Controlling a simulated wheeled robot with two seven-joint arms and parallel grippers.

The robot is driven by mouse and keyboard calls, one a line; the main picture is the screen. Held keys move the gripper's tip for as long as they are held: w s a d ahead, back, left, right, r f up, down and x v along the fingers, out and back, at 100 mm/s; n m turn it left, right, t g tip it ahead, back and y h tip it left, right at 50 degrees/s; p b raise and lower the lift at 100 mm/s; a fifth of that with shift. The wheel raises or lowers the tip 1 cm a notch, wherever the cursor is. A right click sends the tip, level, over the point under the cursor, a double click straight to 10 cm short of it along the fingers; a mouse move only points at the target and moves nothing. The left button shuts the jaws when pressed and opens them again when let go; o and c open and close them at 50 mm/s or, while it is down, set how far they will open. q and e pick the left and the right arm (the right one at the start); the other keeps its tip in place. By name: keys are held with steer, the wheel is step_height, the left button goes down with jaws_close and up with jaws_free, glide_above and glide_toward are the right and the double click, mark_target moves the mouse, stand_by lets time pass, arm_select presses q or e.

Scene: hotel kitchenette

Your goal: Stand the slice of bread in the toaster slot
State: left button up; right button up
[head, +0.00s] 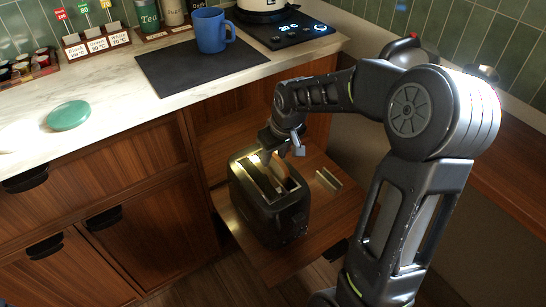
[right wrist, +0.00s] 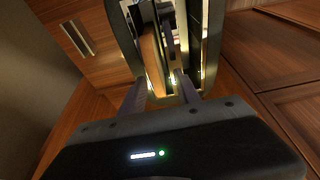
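The black toaster (head: 268,205) stands on a pulled-out wooden shelf, its two long slots facing up. The tan slice of bread (head: 284,172) stands on edge in one of the slots, its upper part showing; it also shows in the right wrist view (right wrist: 152,62). My right gripper (head: 285,150) is just above the toaster, over the bread. Its fingers stand apart in the right wrist view (right wrist: 162,90), and it looks open. The bread's lower part is hidden inside the toaster. My left gripper is not in view.
The shelf (head: 335,215) has a metal handle piece (head: 328,180) right of the toaster. The counter above holds a dark mat (head: 180,75), a blue mug (head: 211,30), a green disc (head: 69,115) and a kettle base (head: 285,30). Cabinet doors stand left of the shelf.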

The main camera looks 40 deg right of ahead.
steer(key=p+v, duration=0.1)
steer(key=v, duration=0.4)
steer(key=shift+r, duration=0.3)
stand_by(0.8)
